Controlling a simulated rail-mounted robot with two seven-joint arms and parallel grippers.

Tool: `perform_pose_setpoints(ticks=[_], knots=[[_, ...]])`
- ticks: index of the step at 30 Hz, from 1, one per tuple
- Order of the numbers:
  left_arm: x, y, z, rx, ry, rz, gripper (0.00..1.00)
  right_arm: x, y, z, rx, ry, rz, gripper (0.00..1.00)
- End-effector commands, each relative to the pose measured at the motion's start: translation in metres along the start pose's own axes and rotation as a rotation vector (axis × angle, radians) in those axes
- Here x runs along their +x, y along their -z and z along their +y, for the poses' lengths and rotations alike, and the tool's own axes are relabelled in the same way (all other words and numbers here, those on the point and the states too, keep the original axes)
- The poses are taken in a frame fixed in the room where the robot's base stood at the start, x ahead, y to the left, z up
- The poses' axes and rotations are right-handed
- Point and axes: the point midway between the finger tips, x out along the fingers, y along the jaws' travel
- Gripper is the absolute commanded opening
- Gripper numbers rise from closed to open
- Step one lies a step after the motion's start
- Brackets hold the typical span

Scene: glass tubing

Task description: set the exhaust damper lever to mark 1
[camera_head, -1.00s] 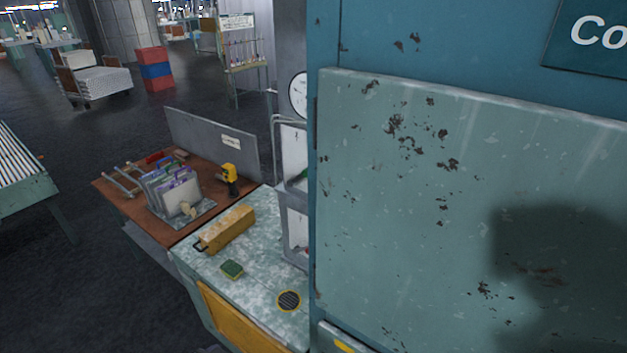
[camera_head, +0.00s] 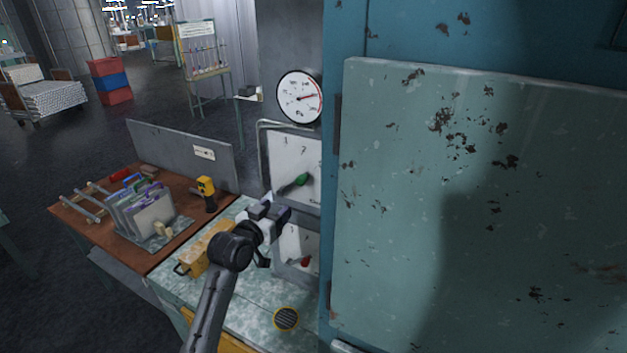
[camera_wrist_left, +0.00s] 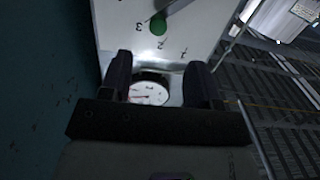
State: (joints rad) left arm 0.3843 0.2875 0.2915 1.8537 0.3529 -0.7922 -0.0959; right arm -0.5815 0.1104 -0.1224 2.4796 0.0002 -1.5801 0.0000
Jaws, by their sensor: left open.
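A lever with a green end (camera_head: 302,179) and a grey arm slanting down-left is on the upper white panel (camera_head: 306,155). In the left wrist view, the green end (camera_wrist_left: 158,25) shows near the marks 3, 2 and 1, closest to 3 and 2; its exact setting is unclear. My left gripper (camera_head: 277,214) is open and empty, in front of and below this lever, apart from it. Its two fingers (camera_wrist_left: 158,65) show in the left wrist view. A second lever with a red end (camera_head: 305,262) is on the lower panel, partly hidden behind my gripper. My right gripper is not in view.
A round gauge (camera_head: 299,97) is above the upper panel. A large teal cabinet door (camera_head: 420,270) fills the right side. A wooden table (camera_head: 75,209) holds a file rack.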

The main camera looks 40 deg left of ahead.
Motion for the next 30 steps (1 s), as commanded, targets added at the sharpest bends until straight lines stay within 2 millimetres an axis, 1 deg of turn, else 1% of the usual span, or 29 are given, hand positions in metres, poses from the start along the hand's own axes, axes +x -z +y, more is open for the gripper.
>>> perform_pose_setpoints(ticks=[5,8,11,21,24,30], knots=[[0.004,0.011,0.000,0.014,0.004,0.059,0.56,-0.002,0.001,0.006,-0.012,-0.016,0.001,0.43],[0.013,0.012,0.000,0.021,0.004,0.060,0.56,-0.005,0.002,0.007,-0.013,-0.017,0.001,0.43],[0.028,0.014,0.000,0.019,0.004,0.058,0.56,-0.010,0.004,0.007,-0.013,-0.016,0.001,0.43],[0.087,0.017,0.000,0.020,0.004,0.057,0.56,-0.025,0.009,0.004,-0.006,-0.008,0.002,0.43],[0.102,0.017,-0.001,0.022,0.004,0.057,0.56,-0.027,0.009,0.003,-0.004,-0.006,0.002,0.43],[0.122,0.017,0.000,0.022,0.004,0.057,0.56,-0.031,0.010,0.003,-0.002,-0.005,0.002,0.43]])
